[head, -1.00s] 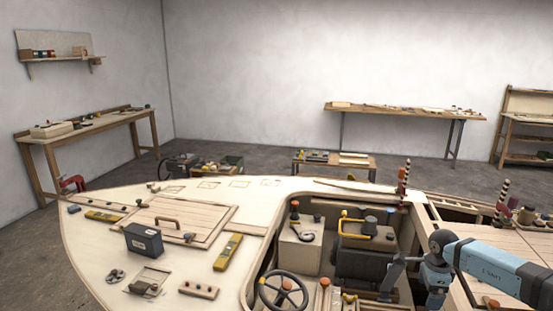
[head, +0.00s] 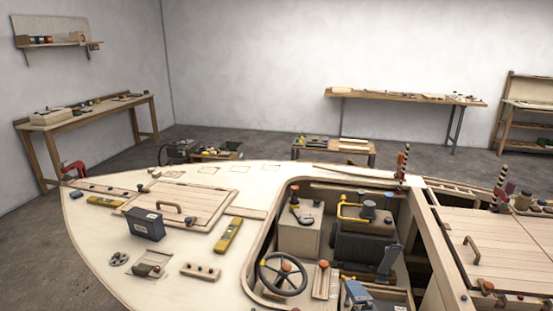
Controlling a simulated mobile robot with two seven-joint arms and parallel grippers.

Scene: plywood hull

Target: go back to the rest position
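Neither of my grippers can be made out in the head view. No arm link crosses the picture. A small blue and dark piece (head: 357,293) shows at the bottom edge, inside the cockpit; I cannot tell what it is. A dark upright piece (head: 388,262) stands in the cockpit to its right. The pale plywood hull (head: 110,225) fills the lower half of the view.
The cockpit holds a steering wheel (head: 283,273) and a yellow-handled unit (head: 352,213). On the deck are a dark box (head: 145,224), a yellow level (head: 228,235) and a handled hatch (head: 205,208). A striped post (head: 403,163) stands behind the cockpit. Workbenches line the walls.

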